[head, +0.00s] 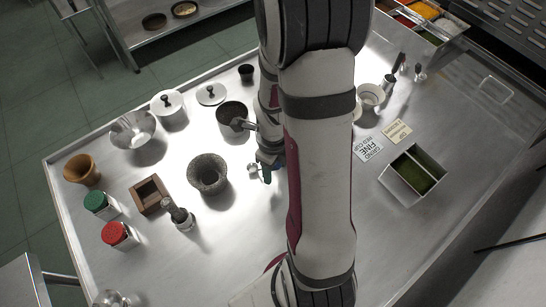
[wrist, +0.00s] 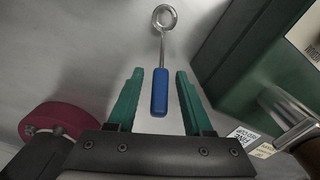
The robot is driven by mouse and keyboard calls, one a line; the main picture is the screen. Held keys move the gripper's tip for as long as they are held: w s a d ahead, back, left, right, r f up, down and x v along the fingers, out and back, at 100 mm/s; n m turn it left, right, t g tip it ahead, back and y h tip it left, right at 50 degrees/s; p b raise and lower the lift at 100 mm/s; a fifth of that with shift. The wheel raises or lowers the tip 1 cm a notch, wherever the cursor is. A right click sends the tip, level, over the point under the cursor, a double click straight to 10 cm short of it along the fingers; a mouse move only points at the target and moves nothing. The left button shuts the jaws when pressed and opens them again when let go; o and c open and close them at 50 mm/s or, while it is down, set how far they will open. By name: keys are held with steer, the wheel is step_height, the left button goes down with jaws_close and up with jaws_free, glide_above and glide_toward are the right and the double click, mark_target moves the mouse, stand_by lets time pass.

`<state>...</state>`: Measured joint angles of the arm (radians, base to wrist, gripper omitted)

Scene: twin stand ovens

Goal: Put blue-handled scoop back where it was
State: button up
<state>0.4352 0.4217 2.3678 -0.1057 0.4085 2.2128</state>
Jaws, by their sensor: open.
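The blue-handled scoop (wrist: 160,92) shows in the wrist view. Its blue handle lies between my gripper's two green fingers, with visible gaps on both sides. Its thin metal stem runs up the picture to a small round ring-like head. My gripper (wrist: 159,73) is open around the handle and not closed on it. In the head view my gripper (head: 268,164) is low over the middle of the steel table, right of the stone mortar. A small blue part of the scoop (head: 267,176) shows there, largely hidden by my arm. Whether the scoop touches the table is unclear.
The stone mortar (head: 208,174) and a dark pot (head: 232,115) stand close left of my gripper. Jars, bowls and a wooden box stand farther left. A two-compartment tray (head: 413,174) and cards (head: 398,131) are right. A dark green block (wrist: 245,60) flanks the wrist view's right.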

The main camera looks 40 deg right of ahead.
step_height(320, 180, up, 10)
steer(key=shift+r, duration=0.1)
steer(key=shift+s+a+r+n, duration=0.1)
steer(key=shift+a+r+n, duration=0.05)
steer(key=shift+a+n, duration=0.15)
steer(key=s+a+r+n+y, duration=0.1)
steer(key=s+a+r+n, duration=0.2)
steer(key=n, duration=0.9)
steer(key=s+a+r+n, duration=0.4)
steer(key=s+a+n, duration=0.5)
steer(key=a+n, duration=0.2)
steer(key=shift+a+n+y, duration=0.25)
steer(key=shift+n+y, duration=0.15)
steer(key=shift+n, duration=0.8)
steer(key=shift+w, duration=0.1)
